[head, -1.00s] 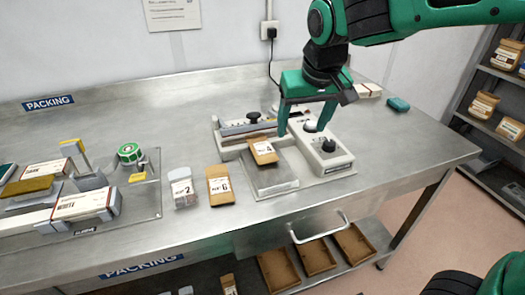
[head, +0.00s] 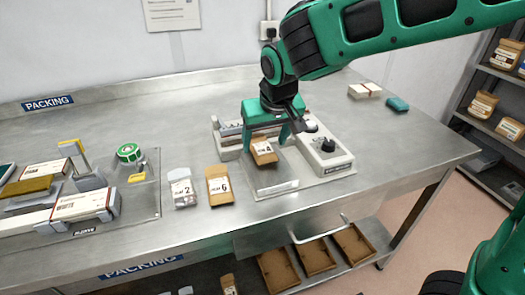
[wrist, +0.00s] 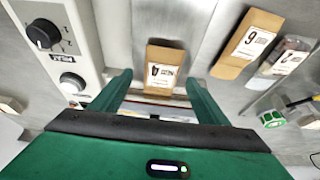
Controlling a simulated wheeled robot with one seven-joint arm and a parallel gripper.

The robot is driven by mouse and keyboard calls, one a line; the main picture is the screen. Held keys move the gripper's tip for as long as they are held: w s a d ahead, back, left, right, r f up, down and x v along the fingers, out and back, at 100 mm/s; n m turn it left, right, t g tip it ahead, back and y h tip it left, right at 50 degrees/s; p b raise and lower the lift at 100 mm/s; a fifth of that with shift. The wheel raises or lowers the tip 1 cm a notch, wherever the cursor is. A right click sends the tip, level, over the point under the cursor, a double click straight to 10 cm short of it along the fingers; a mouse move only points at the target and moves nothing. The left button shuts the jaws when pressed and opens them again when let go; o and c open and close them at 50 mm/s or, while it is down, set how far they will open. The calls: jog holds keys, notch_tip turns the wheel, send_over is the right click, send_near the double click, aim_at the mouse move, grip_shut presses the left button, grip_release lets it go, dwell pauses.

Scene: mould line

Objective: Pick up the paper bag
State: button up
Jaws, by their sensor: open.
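A brown paper bag with a white label marked 4 (head: 264,153) leans, tilted, in the sealing machine (head: 325,158) on the steel bench. My gripper (head: 266,139) is above and around its upper end, fingers pointing down. In the wrist view the bag (wrist: 163,70) lies between the two green fingertips of the gripper (wrist: 157,82), with a gap on each side. The gripper is open and holds nothing.
Boxes (head: 85,204) and a green tape roll (head: 129,152) sit on a plate at the left. The machine's knob housing (head: 325,150) is close on the right.

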aim_at(261, 148)
jog(key=shift+x, duration=1.35)
jog(key=c, duration=1.2)
jog(key=shift+r, duration=0.15)
jog(key=shift+c, duration=0.2)
